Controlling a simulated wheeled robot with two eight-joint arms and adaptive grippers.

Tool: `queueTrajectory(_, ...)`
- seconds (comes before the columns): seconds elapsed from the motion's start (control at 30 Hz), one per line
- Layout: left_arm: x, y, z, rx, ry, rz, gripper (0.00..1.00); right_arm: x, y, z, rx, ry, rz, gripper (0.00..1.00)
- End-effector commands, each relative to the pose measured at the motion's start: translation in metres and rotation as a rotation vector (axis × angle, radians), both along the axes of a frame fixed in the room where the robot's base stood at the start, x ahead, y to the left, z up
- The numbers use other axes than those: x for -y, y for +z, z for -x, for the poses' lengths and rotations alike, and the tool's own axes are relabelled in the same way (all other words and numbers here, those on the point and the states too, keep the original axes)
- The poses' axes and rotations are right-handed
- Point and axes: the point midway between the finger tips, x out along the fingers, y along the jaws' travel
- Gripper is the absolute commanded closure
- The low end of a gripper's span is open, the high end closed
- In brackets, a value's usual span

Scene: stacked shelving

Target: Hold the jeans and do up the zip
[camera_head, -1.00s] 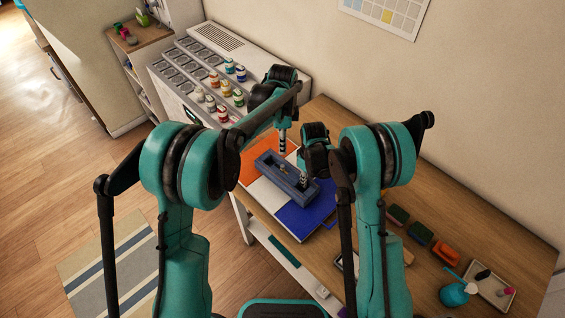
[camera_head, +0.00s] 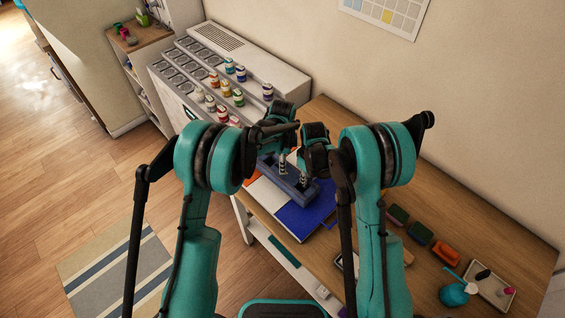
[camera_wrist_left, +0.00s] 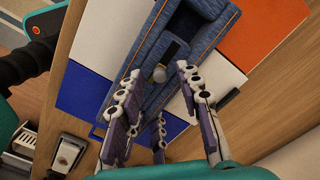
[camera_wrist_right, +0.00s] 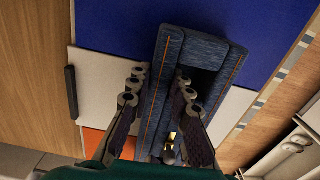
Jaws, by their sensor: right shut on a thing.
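The jeans piece is a blue denim block with orange stitching and a long slot (camera_head: 306,191). It lies on the coloured board, and shows in the left wrist view (camera_wrist_left: 207,10) and right wrist view (camera_wrist_right: 209,46). My right gripper (camera_head: 302,178) is shut on one long denim side, one finger outside and one in the slot (camera_wrist_right: 158,82). My left gripper (camera_head: 283,163) is over the other end, fingers apart and empty (camera_wrist_left: 160,90). A small round pale knob, perhaps the zip pull (camera_wrist_left: 160,74), shows between its fingers. A brassy bit (camera_wrist_right: 172,136) shows in the slot.
The orange, white and blue board (camera_head: 297,220) lies on the wooden table (camera_head: 465,222). Several coloured blocks (camera_head: 419,233), a teal pot (camera_head: 454,294) and a tray (camera_head: 503,296) are at right. A rack with small bottles (camera_head: 227,68) stands behind left.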

Motion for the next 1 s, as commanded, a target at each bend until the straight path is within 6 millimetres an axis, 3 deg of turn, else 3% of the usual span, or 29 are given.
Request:
queueTrajectory(0.07,0.000,0.000,0.000,0.000,0.000,0.000,0.70,0.000,0.000,0.000,0.000,0.000,0.000,1.00)
queueTrajectory(0.17,0.000,0.000,0.000,0.000,0.000,0.000,0.97,0.000,0.000,0.000,0.000,0.000,0.000,1.00)
queueTrajectory(0.2,0.000,0.000,0.000,0.000,0.000,0.000,1.00,0.000,0.000,0.000,0.000,0.000,0.000,1.00)
queueTrajectory(0.43,-0.002,0.000,-0.002,0.000,0.001,0.000,1.00,0.000,0.000,0.000,0.000,0.000,0.000,1.00)
queueTrajectory(0.7,-0.027,0.000,-0.026,0.001,0.002,0.000,1.00,0.000,0.000,0.000,0.000,0.000,0.000,1.00)
queueTrajectory(0.93,-0.029,0.000,-0.026,0.003,0.002,-0.002,1.00,0.001,0.000,0.001,-0.002,0.000,0.002,1.00)
queueTrajectory(1.0,-0.029,0.000,-0.027,0.003,0.002,-0.002,0.73,0.001,0.000,0.001,-0.002,0.000,0.002,1.00)
